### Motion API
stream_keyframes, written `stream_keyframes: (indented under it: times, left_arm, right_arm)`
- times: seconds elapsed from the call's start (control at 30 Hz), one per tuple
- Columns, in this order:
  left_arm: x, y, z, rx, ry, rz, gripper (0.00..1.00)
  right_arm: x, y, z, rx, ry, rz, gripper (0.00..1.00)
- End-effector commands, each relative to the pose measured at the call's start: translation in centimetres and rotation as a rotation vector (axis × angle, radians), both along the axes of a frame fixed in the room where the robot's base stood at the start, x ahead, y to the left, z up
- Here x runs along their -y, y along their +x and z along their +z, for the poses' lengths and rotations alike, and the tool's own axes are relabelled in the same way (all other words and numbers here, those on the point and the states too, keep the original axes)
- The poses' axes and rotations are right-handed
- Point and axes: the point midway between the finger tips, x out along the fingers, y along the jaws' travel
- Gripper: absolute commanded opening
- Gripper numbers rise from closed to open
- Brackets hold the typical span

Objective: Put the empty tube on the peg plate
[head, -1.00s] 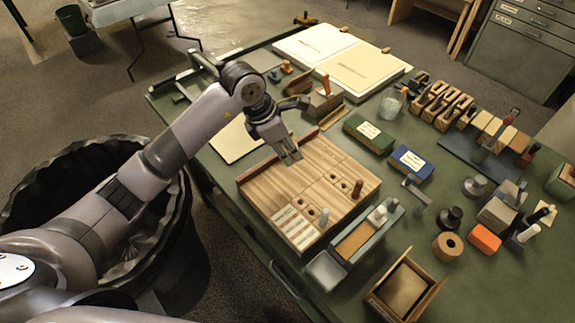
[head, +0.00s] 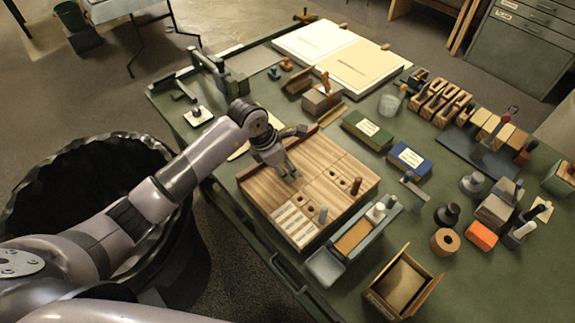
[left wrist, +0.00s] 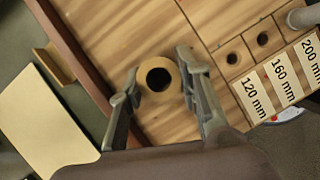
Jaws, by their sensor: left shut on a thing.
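A tan tube (left wrist: 158,78) with a round dark opening stands between the fingers of my left gripper (left wrist: 160,95) in the left wrist view. The fingers are shut on it, over plain wood. In the head view my left gripper (head: 291,177) is low over the left-middle part of the wooden board (head: 262,192); the tube is not clear there. The board has holes and strips labelled 120, 160 and 200 mm at its near end. I cannot tell whether the tube's lower end touches the board. My right gripper is out of view.
A dark red peg (head: 356,185) and a grey peg (head: 323,215) stand in the board. A grey tray (head: 325,268) lies along its near right edge. Green (head: 367,131) and blue (head: 409,160) boxes stand beyond it. An open wooden box (head: 400,287) is at the front.

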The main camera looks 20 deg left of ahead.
Motion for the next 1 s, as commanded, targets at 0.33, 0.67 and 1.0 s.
stream_keyframes:
  times: [0.33,0.67,1.0]
  left_arm:
    - [0.0,0.0,-0.1,0.0,0.0,0.0,0.52]
    - [0.0,0.0,0.3,0.001,-0.001,0.0,0.52]
    - [-1.9,-1.1,5.6,0.008,0.002,-0.001,0.52]
  right_arm:
    - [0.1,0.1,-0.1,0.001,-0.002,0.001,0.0]
    - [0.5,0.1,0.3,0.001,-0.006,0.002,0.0]
    - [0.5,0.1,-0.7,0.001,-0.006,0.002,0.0]
